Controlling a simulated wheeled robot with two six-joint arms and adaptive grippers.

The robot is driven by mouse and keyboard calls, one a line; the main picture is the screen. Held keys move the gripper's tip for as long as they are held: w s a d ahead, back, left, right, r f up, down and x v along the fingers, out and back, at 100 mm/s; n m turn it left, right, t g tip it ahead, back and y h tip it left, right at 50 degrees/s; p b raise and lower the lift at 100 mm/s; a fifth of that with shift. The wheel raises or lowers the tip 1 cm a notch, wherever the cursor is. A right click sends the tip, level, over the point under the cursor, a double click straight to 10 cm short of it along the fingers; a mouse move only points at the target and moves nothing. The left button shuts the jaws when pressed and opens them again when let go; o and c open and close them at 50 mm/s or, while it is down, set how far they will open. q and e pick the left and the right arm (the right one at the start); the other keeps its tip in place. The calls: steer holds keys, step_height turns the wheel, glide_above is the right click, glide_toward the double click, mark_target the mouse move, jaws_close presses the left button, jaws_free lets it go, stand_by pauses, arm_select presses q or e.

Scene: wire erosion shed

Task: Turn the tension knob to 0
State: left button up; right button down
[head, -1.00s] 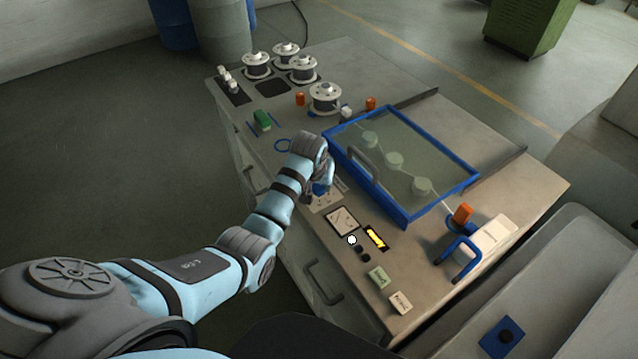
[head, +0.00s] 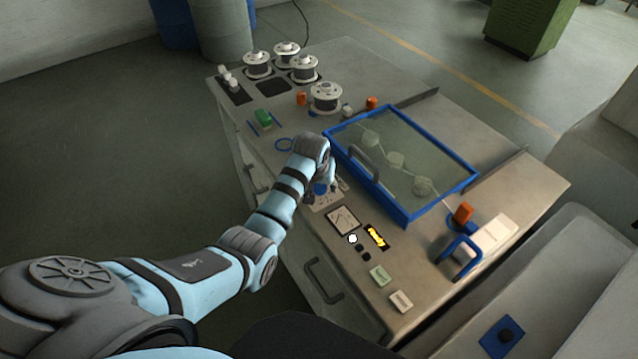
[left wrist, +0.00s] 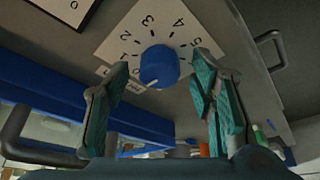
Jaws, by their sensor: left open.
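The tension knob is a round blue knob (left wrist: 160,66) on a white dial plate (left wrist: 172,20) with black numbers, in the left wrist view. A small white mark shows at the knob's lower left edge in that view, away from the visible numbers 1 to 5. My left gripper (left wrist: 162,62) is open, with one teal finger on each side of the knob; I cannot tell whether either touches it. The left finger covers part of the plate. In the head view the knob (head: 320,188) shows partly below my left wrist. My right gripper is not in view.
A blue-framed clear cover (head: 408,215) with a grey handle stands close to the right of my left gripper. A gauge (head: 342,220), a lit yellow display (head: 376,237) and buttons lie nearer. Spools (head: 326,97) stand at the far end of the bench.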

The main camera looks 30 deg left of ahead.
arm_select(q)
steer(key=v, duration=1.2)
steer(key=shift+s, duration=0.1)
